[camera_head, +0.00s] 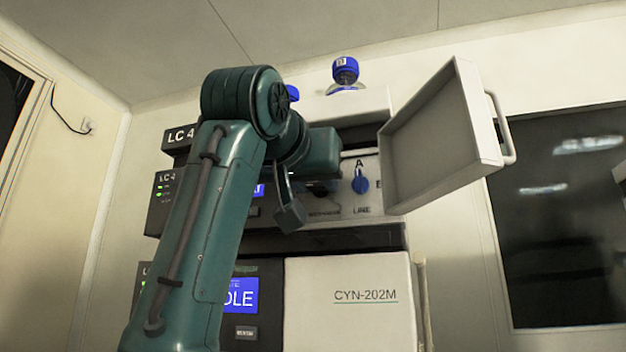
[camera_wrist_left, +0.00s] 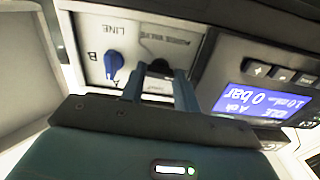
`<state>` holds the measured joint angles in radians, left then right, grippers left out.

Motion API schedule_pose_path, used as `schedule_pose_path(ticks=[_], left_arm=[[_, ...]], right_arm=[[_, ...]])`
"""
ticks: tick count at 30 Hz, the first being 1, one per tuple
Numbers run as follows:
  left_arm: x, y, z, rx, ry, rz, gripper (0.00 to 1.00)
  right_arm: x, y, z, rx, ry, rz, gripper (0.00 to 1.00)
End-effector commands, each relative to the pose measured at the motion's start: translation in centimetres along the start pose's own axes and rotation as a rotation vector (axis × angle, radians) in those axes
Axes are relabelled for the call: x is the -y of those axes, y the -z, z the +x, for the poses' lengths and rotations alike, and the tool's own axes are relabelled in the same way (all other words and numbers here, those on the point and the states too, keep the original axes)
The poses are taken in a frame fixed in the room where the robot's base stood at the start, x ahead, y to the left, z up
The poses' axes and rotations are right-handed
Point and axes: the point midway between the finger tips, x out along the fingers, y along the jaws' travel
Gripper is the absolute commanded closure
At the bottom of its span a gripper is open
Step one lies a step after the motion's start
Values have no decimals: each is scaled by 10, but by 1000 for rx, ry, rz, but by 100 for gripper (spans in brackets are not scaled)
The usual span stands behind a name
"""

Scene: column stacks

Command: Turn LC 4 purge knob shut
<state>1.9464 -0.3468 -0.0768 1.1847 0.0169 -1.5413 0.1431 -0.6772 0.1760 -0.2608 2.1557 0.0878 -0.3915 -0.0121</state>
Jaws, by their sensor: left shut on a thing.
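The LC 4 unit (camera_head: 180,135) stands against the wall with its pale valve panel (camera_head: 345,205) exposed. The dark purge knob (camera_wrist_left: 160,67) is on this panel, beside the purge valve lettering in the left wrist view. My left gripper (camera_wrist_left: 160,78) has one finger on each side of the knob and is shut on it. In the head view my left arm reaches up from the lower left, and my gripper (camera_head: 314,187) is at the panel, partly hidden by my own wrist. The knob's exact turn angle is hard to tell. My right gripper is not in view.
A blue LINE knob (camera_head: 360,182) with A and B marks sits just right of the purge knob. A pale door with a handle (camera_head: 435,140) stands open to the right. A blue-capped bottle (camera_head: 345,72) is on top. A unit marked CYN-202M (camera_head: 365,325) is below.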

Motion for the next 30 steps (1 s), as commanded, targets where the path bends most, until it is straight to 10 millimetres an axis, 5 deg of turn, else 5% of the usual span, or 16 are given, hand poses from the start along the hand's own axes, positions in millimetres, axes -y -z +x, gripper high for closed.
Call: schedule_pose_path(ticks=[30], left_arm=[[1, 2, 0, -1, 3, 837, 92]], right_arm=[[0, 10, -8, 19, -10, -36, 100]])
